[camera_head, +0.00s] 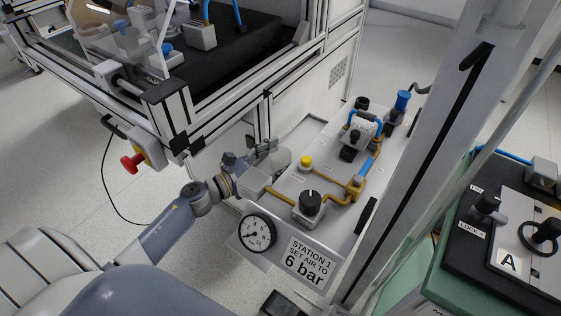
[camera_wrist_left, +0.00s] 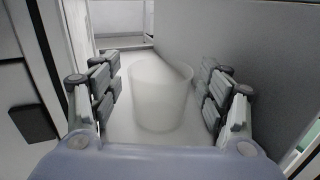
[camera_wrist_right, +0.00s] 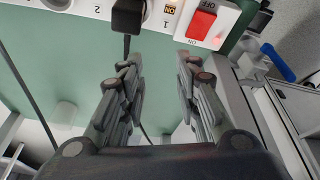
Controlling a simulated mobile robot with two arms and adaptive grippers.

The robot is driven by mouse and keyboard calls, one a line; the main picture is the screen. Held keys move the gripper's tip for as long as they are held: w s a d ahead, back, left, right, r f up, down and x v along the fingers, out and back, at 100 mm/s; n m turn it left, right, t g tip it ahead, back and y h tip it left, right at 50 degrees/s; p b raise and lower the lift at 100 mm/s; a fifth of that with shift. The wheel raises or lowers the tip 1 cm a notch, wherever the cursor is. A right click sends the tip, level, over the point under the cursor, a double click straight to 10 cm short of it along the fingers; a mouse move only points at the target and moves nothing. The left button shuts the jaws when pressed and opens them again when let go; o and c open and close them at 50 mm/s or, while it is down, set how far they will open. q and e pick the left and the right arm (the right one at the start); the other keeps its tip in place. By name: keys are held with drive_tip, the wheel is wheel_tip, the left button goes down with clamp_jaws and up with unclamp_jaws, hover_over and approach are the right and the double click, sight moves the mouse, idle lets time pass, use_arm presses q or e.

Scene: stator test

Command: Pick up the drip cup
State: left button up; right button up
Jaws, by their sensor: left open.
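The drip cup (camera_wrist_left: 160,100) is a pale translucent cup, upright in the left wrist view. It stands between the spread fingers of my left gripper (camera_wrist_left: 160,95), with a gap on each side. In the head view my left gripper (camera_head: 264,153) is beside the white air panel, low by the cabinet; I cannot make out the cup there. My right gripper (camera_wrist_right: 158,72) shows only in its own wrist view. Its fingers are apart with nothing held, before a green box (camera_wrist_right: 60,70).
The air panel (camera_head: 284,186) carries a yellow button, brass pipes, a black knob and a gauge (camera_head: 257,232). A grey wall (camera_wrist_left: 235,45) runs close on the right of the left gripper. A red rocker switch (camera_wrist_right: 201,24) and a black plug (camera_wrist_right: 127,17) are near the right fingertips.

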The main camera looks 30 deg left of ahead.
use_arm(q)
drive_tip(key=shift+w, duration=0.1)
drive_tip(key=c, duration=1)
drive_tip(key=shift+r, duration=0.1)
